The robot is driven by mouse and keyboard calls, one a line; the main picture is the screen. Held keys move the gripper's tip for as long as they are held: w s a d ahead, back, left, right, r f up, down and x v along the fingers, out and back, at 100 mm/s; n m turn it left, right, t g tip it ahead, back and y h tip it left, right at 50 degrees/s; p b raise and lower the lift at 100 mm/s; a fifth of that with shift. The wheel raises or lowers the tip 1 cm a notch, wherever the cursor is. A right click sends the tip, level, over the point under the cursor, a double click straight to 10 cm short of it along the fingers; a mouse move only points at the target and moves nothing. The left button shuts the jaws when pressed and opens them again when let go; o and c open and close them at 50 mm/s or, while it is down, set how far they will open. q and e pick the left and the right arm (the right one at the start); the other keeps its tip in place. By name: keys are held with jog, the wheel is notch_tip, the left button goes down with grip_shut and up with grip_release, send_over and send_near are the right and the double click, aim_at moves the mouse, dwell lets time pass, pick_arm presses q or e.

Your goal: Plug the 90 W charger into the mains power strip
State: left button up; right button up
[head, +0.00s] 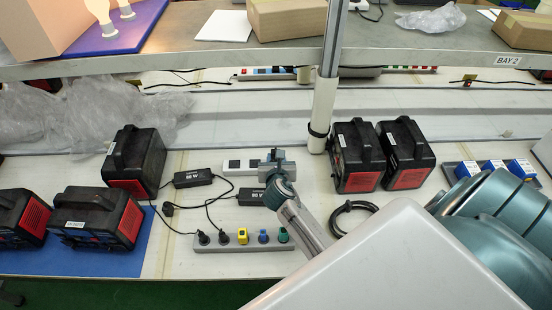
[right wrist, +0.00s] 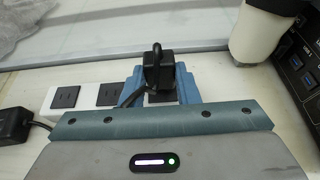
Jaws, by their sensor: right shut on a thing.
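The white mains power strip (head: 234,164) lies on the bench in the head view, its right end behind my right gripper (head: 276,157). In the right wrist view it shows open dark sockets (right wrist: 66,97) to the left of the gripper. My right gripper (right wrist: 160,85) is shut on a black plug (right wrist: 158,68) with a cable, over the strip's right part. I cannot tell whether the plug is seated or just above. A black charger labelled 90 W (head: 251,197) lies below the strip, partly behind my right arm. My left gripper is not in view.
Another labelled black charger (head: 193,177) lies to the left; a loose black plug (head: 168,208) is beneath it. A grey strip with coloured plugs (head: 242,249) is in front. Black-red power units (head: 358,155) stand right and left. A white post (head: 323,110) rises close behind the gripper.

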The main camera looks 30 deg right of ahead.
jog(key=shift+r, duration=0.1)
jog(key=shift+p, duration=0.5)
jog(key=shift+f, duration=0.4)
dwell(0.4)
jog(key=shift+f, duration=0.3)
jog(key=shift+f, duration=0.2)
dwell(0.6)
jog(key=o, duration=1.1)
jog(key=shift+c, duration=0.2)
jog(key=shift+s, duration=0.1)
